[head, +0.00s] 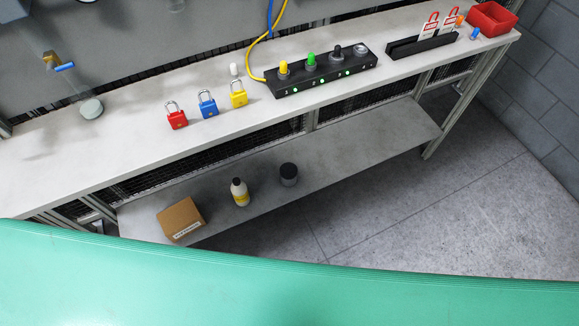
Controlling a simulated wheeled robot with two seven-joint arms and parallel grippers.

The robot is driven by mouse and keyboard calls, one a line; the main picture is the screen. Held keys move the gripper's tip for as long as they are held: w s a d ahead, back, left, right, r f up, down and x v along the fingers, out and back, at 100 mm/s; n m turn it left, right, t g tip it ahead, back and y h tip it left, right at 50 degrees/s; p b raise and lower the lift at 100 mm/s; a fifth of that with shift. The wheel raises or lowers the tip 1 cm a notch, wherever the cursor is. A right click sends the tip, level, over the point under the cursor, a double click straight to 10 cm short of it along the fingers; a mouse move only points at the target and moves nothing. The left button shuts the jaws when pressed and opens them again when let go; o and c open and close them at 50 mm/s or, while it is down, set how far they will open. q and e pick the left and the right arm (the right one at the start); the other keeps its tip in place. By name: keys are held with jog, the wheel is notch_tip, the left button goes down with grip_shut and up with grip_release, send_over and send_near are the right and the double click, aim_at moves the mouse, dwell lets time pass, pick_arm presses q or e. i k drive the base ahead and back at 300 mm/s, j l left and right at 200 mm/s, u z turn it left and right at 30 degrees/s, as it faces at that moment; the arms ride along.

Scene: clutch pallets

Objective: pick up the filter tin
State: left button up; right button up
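A short dark grey tin with a black top (288,174) stands upright on the lower shelf (345,153) of the bench. It looks like the filter tin, though I can read no label on it. It stands alone, with bare shelf around it and to its right. Neither of my grippers is in view.
Left of the tin are a white bottle with a black cap and yellow label (240,192) and a cardboard box (181,219). The benchtop (130,148) overhangs the shelf, bearing several padlocks (208,104), a black socket strip (321,72), a tag rack (422,45) and a red bin (491,19). Floor (430,215) is clear at right.

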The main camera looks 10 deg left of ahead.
aim_at(288, 171)
jog(key=i+l+u, duration=0.1)
jog(key=l, duration=0.35)
jog(key=i+l+u, duration=0.15)
jog(key=l, duration=0.35)
jog(key=i+l+u, duration=0.1)
jog(key=i+l, duration=0.15)
jog(key=l, duration=0.25)
jog(key=i+l+u, duration=0.15)
jog(key=l, duration=0.35)
jog(key=l+u, duration=0.1)
jog(key=l, duration=0.4)
jog(key=i, duration=0.05)
